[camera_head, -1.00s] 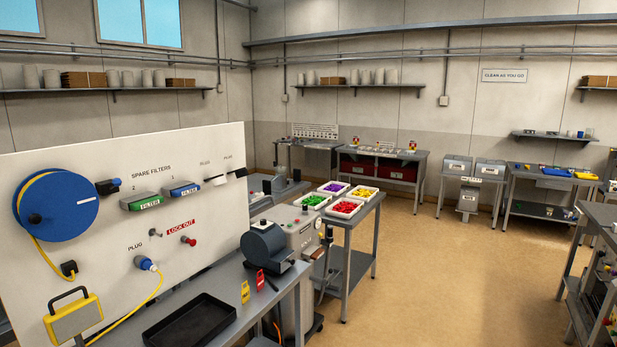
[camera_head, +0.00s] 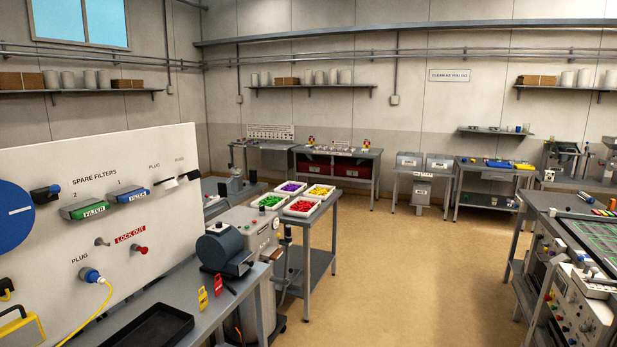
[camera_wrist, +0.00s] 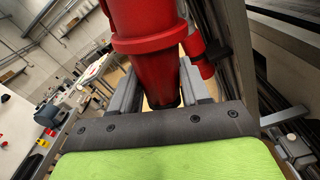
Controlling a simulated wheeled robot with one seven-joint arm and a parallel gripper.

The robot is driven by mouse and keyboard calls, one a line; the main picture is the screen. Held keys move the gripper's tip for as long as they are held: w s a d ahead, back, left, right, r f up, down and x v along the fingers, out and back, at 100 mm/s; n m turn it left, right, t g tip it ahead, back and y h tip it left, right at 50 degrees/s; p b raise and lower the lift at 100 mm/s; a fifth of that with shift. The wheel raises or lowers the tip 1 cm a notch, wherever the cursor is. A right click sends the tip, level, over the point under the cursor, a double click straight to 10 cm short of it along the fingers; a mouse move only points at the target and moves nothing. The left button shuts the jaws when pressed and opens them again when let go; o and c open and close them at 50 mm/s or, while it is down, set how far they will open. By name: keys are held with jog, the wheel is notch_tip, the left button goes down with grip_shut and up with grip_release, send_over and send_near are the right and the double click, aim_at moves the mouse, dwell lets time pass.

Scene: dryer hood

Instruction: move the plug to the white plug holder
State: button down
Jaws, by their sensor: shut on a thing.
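My gripper (camera_wrist: 160,86) is shut on a red plug (camera_wrist: 150,28) in the wrist view. The plug is a thick red cylinder with a wide collar and a narrower, darker end between the grey fingers. My gripper and the held plug do not show in the head view. The white plug holder (camera_head: 168,184) sticks out from the upper right of the white board, under a PLUG label. A black holder (camera_head: 192,175) is just to its right. A blue plug (camera_head: 90,275) with a yellow cable sits lower on the board.
A grey bench (camera_head: 200,318) with a black tray (camera_head: 150,328) stands before the board. A grey machine (camera_head: 225,250) sits at its right end. A side table holds several colored bins (camera_head: 298,206). The middle floor is clear. An instrument cart (camera_head: 575,300) stands at right.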

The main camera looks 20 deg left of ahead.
jog(key=s+p, duration=0.1)
jog(key=s, duration=0.5)
jog(key=shift+d+r, duration=0.1)
dwell(0.6)
